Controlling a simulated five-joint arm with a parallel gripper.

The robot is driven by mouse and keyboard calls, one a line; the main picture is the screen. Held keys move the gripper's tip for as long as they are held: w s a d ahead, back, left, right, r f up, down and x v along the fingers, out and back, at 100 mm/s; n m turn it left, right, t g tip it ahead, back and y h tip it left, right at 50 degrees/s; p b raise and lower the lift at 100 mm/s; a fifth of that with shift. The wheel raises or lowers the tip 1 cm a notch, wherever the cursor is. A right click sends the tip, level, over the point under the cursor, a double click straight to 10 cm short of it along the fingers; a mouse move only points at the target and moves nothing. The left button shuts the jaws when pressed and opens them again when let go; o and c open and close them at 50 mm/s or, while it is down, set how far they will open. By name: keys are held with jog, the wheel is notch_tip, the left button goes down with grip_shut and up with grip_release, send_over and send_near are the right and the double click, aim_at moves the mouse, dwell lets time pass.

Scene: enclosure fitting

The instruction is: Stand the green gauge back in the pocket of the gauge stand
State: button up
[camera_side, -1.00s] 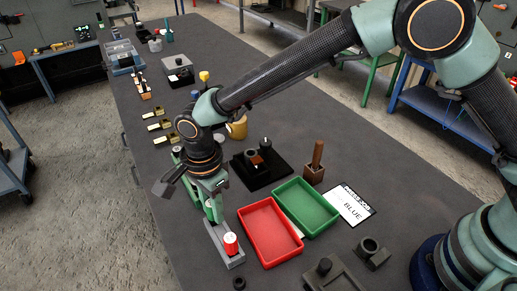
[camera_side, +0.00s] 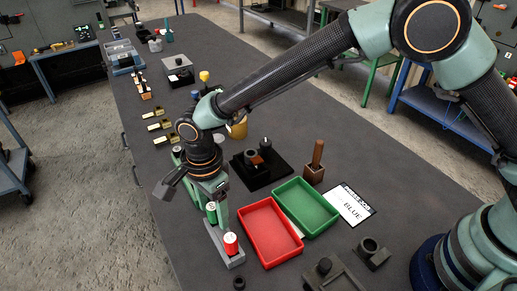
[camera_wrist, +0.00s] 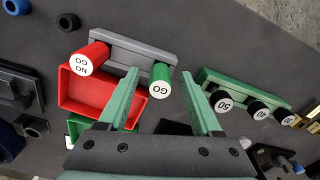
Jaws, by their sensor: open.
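The green gauge (camera_side: 211,212), with a white top marked GO, stands at the far end of the grey gauge stand (camera_side: 216,239). In the wrist view the green gauge (camera_wrist: 162,73) is upright at the right end of the stand (camera_wrist: 121,53); its foot in the pocket is hidden. The red gauge (camera_side: 231,244), marked NO GO, stands at the other end and also shows in the wrist view (camera_wrist: 91,57). My gripper (camera_wrist: 160,81) is open, with one finger on each side of the green gauge and a visible gap to both.
A red tray (camera_side: 245,222) lies right beside the stand, and a green tray (camera_side: 298,190) lies beyond it. A green rack (camera_wrist: 240,88) with several white-topped gauges is close on the other side. A black ring (camera_side: 239,283) lies near the stand.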

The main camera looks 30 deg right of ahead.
aim_at(213, 205)
notch_tip(213, 205, up, 11)
jog(key=shift+r, duration=0.3)
jog(key=d+r+n+t, duration=0.1)
jog(key=d+r+n, duration=0.15)
jog(key=d, duration=0.45)
jog(key=d+r+n+t+y, duration=0.1)
jog(key=d+r+n, duration=0.1)
jog(key=d+r, duration=0.3)
jog(key=d+r+n+t, duration=0.1)
jog(key=d+r+n, duration=0.2)
jog(key=d, duration=0.5)
jog(key=s+d+n+t, duration=0.1)
jog(key=s+d+n, duration=0.2)
jog(key=d, duration=0.3)
jog(key=s+d+f+n+t+h, duration=0.1)
jog(key=s+d+n, duration=0.3)
jog(key=d, duration=0.3)
jog(key=shift+s+d+t, duration=0.2)
jog(key=shift+s+t, duration=0.1)
jog(key=shift+s, duration=0.2)
